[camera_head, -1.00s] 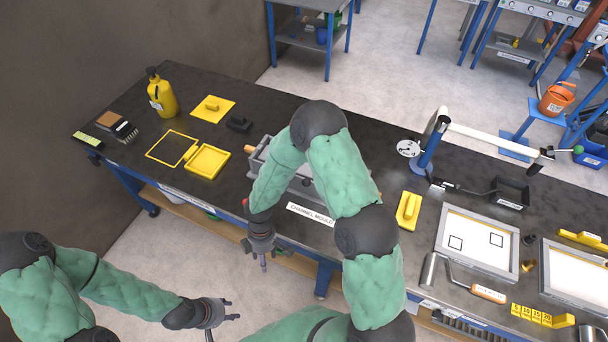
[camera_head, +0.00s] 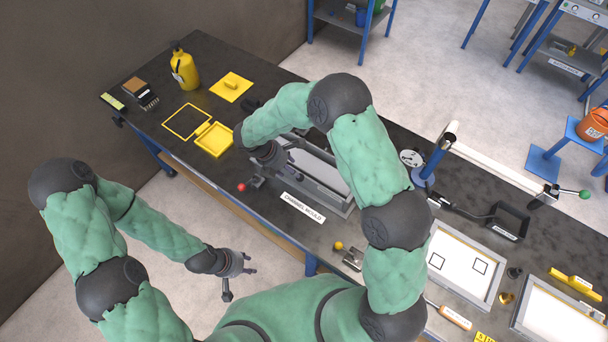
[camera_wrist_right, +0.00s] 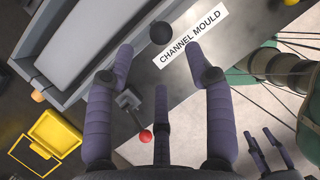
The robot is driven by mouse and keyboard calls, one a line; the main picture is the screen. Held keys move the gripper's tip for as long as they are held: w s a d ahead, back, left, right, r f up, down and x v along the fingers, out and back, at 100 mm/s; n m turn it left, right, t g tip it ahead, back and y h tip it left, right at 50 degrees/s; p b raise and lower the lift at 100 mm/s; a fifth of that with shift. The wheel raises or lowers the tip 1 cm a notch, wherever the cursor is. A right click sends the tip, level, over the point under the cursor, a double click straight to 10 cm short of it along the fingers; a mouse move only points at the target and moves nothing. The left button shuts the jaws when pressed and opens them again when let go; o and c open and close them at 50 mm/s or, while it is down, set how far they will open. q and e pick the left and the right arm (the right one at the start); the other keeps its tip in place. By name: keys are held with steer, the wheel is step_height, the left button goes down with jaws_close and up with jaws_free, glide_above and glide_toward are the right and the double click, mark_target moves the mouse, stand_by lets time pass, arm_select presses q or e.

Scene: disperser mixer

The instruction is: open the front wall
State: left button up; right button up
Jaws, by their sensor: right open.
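The grey channel mould (camera_head: 318,170) lies on the dark bench, with a "CHANNEL MOULD" label (camera_head: 303,207) before its front wall (camera_head: 325,195). In the right wrist view, the front wall (camera_wrist_right: 85,85) runs diagonally across the upper left. A small lever with a red knob (camera_head: 241,187) stands at the mould's left front; the red knob (camera_wrist_right: 146,136) also shows between my fingers in the wrist view. My right gripper (camera_head: 284,166) is open and empty over the mould's left end, partly hidden by its wrist. My left gripper (camera_head: 245,267) is open and empty in front of the bench.
A yellow frame (camera_head: 187,121) and yellow tray (camera_head: 214,140) lie left of the mould. A yellow knob (camera_head: 338,245) and metal piece sit near the front edge. A blue post (camera_head: 432,160) with a white arm stands to the right.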

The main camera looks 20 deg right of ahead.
steer(key=x, duration=0.9)
steer(key=shift+d, duration=0.2)
steer(key=shift+s, duration=0.1)
jaws_close()
